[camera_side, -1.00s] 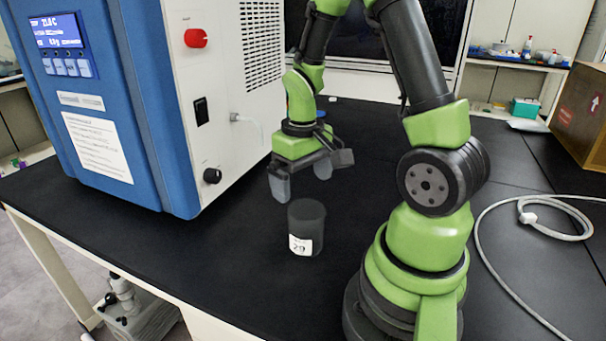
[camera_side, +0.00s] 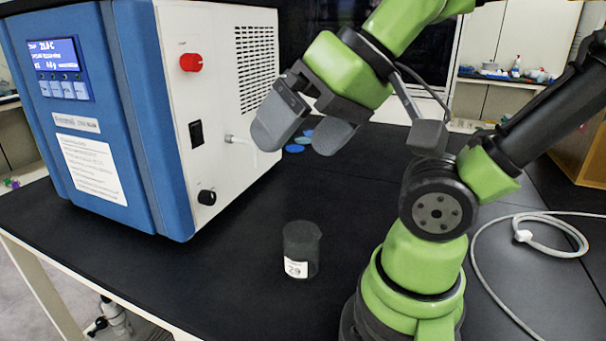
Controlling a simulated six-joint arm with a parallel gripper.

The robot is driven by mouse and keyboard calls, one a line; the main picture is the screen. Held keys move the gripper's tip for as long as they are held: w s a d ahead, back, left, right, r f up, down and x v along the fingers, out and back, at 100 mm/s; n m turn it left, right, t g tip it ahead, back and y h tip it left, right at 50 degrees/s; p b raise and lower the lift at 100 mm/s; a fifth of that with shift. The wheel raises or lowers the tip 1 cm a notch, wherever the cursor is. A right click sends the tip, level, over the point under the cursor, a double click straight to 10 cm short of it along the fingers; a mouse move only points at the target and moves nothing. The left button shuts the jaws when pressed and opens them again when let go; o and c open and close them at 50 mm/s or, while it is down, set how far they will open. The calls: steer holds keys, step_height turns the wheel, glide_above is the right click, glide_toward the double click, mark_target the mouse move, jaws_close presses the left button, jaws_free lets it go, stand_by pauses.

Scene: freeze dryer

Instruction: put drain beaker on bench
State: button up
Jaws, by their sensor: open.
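The drain beaker (camera_side: 304,245) is a dark grey see-through cup with a white label that seems to read 29. It stands upright on the black bench (camera_side: 235,285), in front of the freeze dryer and left of my arm's base. My gripper (camera_side: 303,138) is open and empty. It is raised above and behind the beaker, apart from it, with its fingers pointing down and left toward the dryer's side panel.
The blue and white freeze dryer (camera_side: 160,130) stands at the left with a red knob (camera_side: 191,62), a black knob (camera_side: 206,197) and a drain fitting (camera_side: 230,139). Blue discs (camera_side: 296,145) lie behind my gripper. A white hose (camera_side: 540,236) lies at the right.

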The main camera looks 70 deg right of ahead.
stand_by(0.3)
steer(key=n+g+h, duration=0.4)
steer(key=n+h, duration=1.2)
steer(key=n, duration=0.8)
glide_toward(304, 226)
steer(key=x, duration=0.7)
steer(key=shift+f, duration=0.1)
steer(key=c, duration=1.3)
steer(key=shift+c, duration=0.2)
